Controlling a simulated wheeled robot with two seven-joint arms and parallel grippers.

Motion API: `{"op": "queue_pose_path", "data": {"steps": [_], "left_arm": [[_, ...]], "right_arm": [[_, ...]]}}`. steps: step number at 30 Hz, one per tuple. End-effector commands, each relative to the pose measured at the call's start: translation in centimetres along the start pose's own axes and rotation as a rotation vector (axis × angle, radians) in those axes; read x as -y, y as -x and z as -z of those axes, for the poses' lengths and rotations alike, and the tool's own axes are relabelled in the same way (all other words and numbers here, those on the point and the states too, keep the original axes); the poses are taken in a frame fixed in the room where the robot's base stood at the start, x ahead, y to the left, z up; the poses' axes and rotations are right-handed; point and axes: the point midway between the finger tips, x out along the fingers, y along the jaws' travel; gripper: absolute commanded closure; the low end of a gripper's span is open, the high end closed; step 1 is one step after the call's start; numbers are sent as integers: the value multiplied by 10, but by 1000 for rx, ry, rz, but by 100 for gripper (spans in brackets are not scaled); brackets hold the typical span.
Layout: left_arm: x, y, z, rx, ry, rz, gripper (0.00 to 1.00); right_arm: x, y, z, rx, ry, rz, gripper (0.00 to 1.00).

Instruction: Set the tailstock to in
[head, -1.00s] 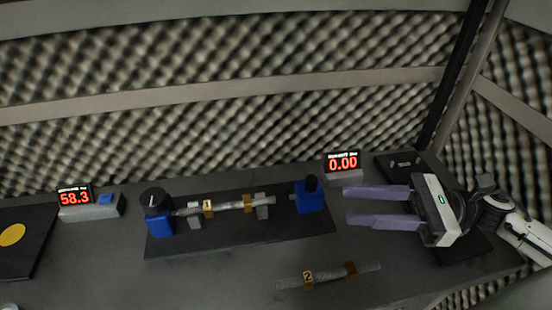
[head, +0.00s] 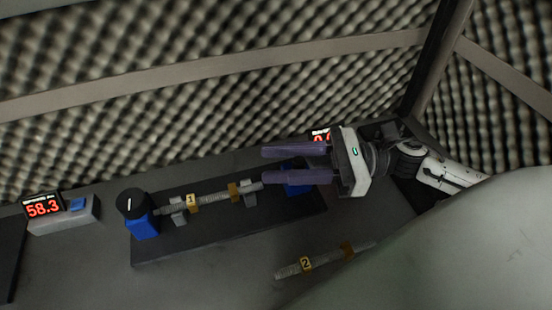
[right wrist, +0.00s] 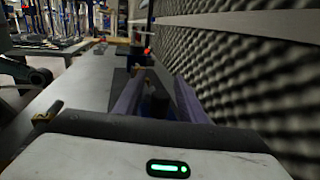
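The tailstock is the blue block (head: 298,188) at the right end of the black fixture plate (head: 230,240). My right gripper's fingers cover most of it in the head view. My right gripper (head: 265,165) is open, its two purple fingers apart and pointing left over the tailstock. In the right wrist view a dark, bluish shape (right wrist: 158,103) shows between the fingers; I cannot tell whether they touch it. Rod 1 (head: 212,199) lies on the grey supports, its right end near the fingertips. The tailstock's position is hidden. My left gripper is not in view.
A blue block with a black knob (head: 131,203) stands at the plate's left end. A display reading 58.3 (head: 42,207) is at far left. Another display (head: 320,136) is partly hidden behind my gripper. Rod 2 (head: 308,264) lies in front. The foam wall (head: 200,110) rises behind.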

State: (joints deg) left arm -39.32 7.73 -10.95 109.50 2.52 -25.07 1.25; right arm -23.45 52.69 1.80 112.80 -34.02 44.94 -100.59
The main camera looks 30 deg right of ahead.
Motion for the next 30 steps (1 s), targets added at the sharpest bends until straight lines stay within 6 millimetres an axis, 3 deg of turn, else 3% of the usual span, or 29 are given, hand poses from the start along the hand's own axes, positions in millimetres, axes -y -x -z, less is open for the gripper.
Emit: {"op": "queue_pose_path", "data": {"steps": [12,19,26,30], "left_arm": [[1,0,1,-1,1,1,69],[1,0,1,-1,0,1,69],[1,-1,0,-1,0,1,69],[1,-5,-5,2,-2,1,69]], "right_arm": [[0,-8,0,0,0,0,63],[0,-8,0,0,0,0,100],[-1,-11,0,1,0,-1,100],[-5,-27,2,3,3,-2,100]]}}
